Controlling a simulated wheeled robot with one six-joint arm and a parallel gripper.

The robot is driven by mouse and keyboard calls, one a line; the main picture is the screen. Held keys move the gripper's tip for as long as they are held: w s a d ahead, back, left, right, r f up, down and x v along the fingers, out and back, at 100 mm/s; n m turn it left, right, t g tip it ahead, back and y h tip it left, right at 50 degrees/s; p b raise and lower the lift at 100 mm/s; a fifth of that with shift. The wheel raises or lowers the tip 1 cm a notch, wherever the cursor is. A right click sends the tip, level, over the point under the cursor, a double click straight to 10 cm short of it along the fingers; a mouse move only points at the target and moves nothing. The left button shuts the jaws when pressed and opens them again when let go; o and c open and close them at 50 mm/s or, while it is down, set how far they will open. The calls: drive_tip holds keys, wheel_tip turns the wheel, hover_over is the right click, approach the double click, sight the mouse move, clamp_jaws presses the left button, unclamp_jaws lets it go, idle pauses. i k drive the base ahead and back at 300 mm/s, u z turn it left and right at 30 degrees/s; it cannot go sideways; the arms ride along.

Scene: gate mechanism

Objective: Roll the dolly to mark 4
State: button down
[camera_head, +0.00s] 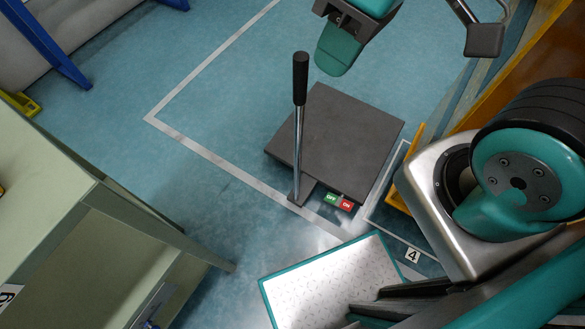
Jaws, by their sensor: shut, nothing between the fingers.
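A dark grey square platform (345,140) lies low on the blue floor, with a thin upright metal handle (298,130) topped by a black grip at its left. I take it to be the dolly, but I see no wheels. A label reading 4 (412,255) sits on the floor by a pale outlined area, lower right of the platform and partly hidden by my arm. Dark finger-like parts at the bottom look like my gripper (370,303). They lie close together, shut and empty, well apart from the platform and handle.
Green OFF and red ON labels (338,201) lie at the platform's near edge. A yellow piece (397,185) stands beside the outlined area. A pale green shelf unit (70,200) fills the lower left, and a brown structure (540,60) the right. Open floor lies left of the platform.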

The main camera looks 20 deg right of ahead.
sight(338, 141)
drive_tip(key=z, duration=1.85)
drive_tip(key=k, duration=0.95)
drive_tip(key=u, duration=1.25)
